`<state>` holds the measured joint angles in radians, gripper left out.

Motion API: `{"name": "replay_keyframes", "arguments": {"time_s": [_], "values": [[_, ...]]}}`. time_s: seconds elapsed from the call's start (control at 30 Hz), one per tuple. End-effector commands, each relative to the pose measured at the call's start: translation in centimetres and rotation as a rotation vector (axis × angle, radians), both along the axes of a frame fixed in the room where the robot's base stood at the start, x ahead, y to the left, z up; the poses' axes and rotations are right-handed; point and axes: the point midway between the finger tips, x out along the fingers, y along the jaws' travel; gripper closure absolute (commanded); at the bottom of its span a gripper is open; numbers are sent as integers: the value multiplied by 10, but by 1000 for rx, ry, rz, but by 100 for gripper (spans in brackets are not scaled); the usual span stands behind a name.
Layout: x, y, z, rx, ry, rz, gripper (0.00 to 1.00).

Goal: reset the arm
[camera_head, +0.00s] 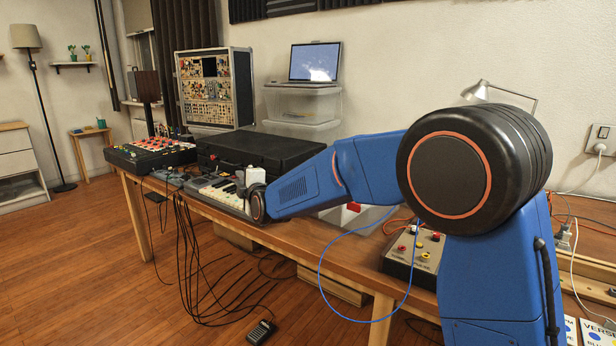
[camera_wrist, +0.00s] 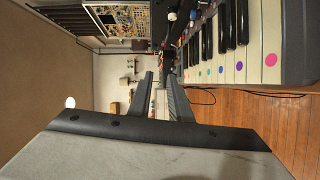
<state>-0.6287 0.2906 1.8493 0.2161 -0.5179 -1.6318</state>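My blue arm reaches from the right side of the head view leftwards over the table. Its wrist end is low beside a small keyboard (camera_head: 222,192) at the table's front edge. My gripper's fingers are hard to make out in the head view. In the wrist view, my gripper (camera_wrist: 161,80) shows two dark fingers with a gap between them and nothing held. The keyboard's keys with coloured dots (camera_wrist: 240,45) fill the upper right of the wrist view, close beside the fingers.
A black case (camera_head: 262,151) lies behind the keyboard. A box with red, white and yellow knobs (camera_head: 414,253) stands under my arm, with a blue cable looping off the table. Black cables (camera_head: 190,255) hang from the front edge. A red-buttoned console (camera_head: 150,152) stands at the left end.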

Motion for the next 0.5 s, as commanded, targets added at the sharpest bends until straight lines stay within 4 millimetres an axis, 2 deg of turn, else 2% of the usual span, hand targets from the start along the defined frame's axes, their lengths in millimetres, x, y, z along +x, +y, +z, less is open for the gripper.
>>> {"name": "replay_keyframes", "arguments": {"time_s": [0.27, 0.37, 0.5], "values": [[-12, -51, 9, 57, 116, -32, 82], [-22, -77, 13, 88, 178, -52, 82], [-44, -129, 16, 152, 300, -101, 82]]}}
